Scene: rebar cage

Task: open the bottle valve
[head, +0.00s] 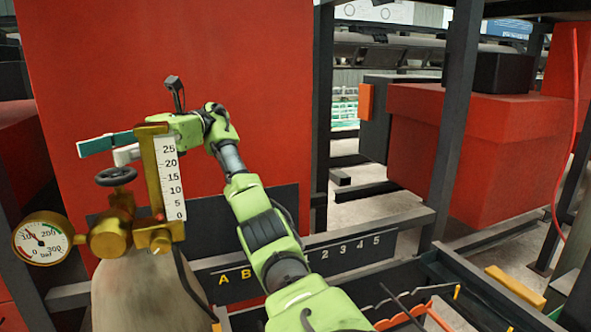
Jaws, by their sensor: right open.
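The gas bottle (140,292) stands at the lower left, its pale rounded top showing. Its brass valve (120,215) carries a small black handwheel (116,177) on top. A round pressure gauge (43,239) sits to the left of the valve and a brass flow meter (170,178) with a white scale to the right. My right gripper (105,150) is open and empty, just above the handwheel and apart from it in the picture. One finger shows teal, the other grey. The flow meter's top hides part of the gripper. My left gripper is out of view.
A large red panel (270,60) stands behind the bottle. A dark rail with letters and numbers (345,250) runs to the right of it. Dark posts (455,120), a red box (480,150) and a tool tray (440,310) fill the right side.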

